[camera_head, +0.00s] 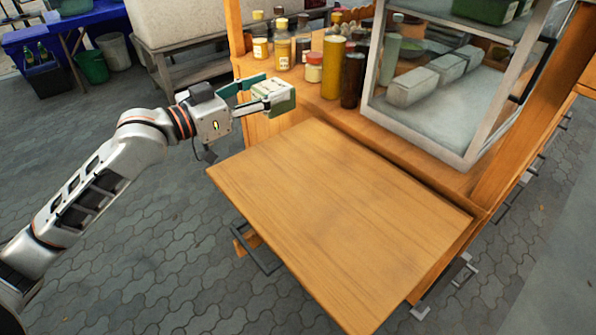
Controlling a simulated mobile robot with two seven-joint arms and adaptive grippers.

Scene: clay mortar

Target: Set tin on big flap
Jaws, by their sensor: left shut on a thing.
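My left gripper (262,91) is shut on a small tin (282,96) with green sides and a pale top. It holds the tin in the air, by the upper left corner of the big flap. The big flap (335,210) is a flat wooden board folded out from the front of the wooden stall, and its top is bare. The tin looks apart from the flap, though its exact height above it is hard to tell. My right gripper is not in view.
Several bottles and jars (330,65) stand on the stall counter behind the flap. A glass display case (450,75) stands on the counter to the right. A wooden post (525,110) rises at the flap's right. Grey paving (180,240) lies open at the left.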

